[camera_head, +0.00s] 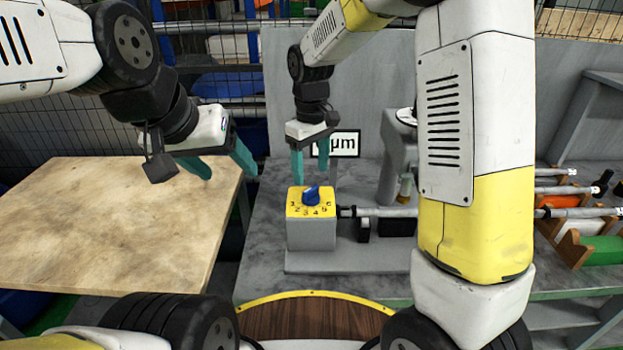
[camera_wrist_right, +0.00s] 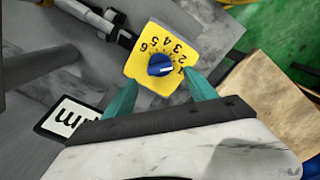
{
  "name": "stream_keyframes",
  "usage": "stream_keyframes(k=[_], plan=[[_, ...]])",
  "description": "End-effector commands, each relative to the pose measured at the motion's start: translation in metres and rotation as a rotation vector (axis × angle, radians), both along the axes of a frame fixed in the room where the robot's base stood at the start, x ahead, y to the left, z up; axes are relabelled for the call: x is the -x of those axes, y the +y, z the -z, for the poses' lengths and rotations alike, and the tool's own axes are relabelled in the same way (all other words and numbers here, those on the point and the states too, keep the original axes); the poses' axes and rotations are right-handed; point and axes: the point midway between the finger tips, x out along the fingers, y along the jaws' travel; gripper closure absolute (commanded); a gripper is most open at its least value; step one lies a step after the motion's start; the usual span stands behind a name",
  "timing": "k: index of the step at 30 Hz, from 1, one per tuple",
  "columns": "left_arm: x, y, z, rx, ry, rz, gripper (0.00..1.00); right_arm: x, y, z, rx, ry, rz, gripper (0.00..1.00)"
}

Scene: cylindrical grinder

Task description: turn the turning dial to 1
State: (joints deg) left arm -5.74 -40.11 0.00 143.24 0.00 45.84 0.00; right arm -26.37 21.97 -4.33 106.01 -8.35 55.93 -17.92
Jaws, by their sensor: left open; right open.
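The turning dial is a blue knob (camera_head: 311,196) on a yellow numbered plate (camera_head: 294,212), on top of a grey box (camera_head: 311,235). In the right wrist view the knob (camera_wrist_right: 161,65) has a white mark on its right side, towards the 1 on the plate (camera_wrist_right: 143,76). My right gripper (camera_head: 311,181) is open, pointing down just above the dial; its fingers (camera_wrist_right: 158,84) are apart from the knob, with nothing between them. My left gripper (camera_head: 228,166) is open and empty, over the right edge of the wooden table.
The wooden table (camera_head: 100,225) is bare. A grey machine (camera_head: 395,165) with a shaft (camera_head: 385,212) stands right of the dial box. A "µm" display (camera_head: 345,143) is behind it. More shafts lie on wooden racks (camera_head: 560,235) at right.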

Motion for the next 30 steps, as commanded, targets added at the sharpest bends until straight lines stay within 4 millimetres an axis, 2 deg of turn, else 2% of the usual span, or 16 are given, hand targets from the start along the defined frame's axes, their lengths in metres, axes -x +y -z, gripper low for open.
stream_keyframes(k=[6, 12, 16, 23, 24, 30], plan=[[0.000, 0.000, 0.000, 0.000, 0.000, 0.000, 0.35, 0.001, -0.001, 0.035, 0.001, 0.003, 0.001, 0.35], [0.000, 0.000, 0.000, 0.000, 0.000, 0.000, 0.35, 0.001, -0.001, 0.061, 0.000, 0.001, 0.001, 0.35], [0.000, 0.000, 0.000, 0.000, 0.000, 0.000, 0.35, 0.001, -0.001, 0.068, -0.001, 0.001, 0.002, 0.35], [0.000, 0.000, 0.000, 0.000, 0.000, 0.000, 0.35, 0.001, -0.001, 0.069, -0.001, -0.001, 0.002, 0.35], [0.000, 0.000, 0.000, 0.000, 0.000, 0.000, 0.35, 0.001, -0.001, 0.069, -0.001, -0.001, 0.002, 0.36], [0.000, 0.000, 0.000, 0.000, 0.000, 0.000, 0.35, 0.001, -0.001, 0.069, -0.001, -0.001, 0.002, 0.76]])
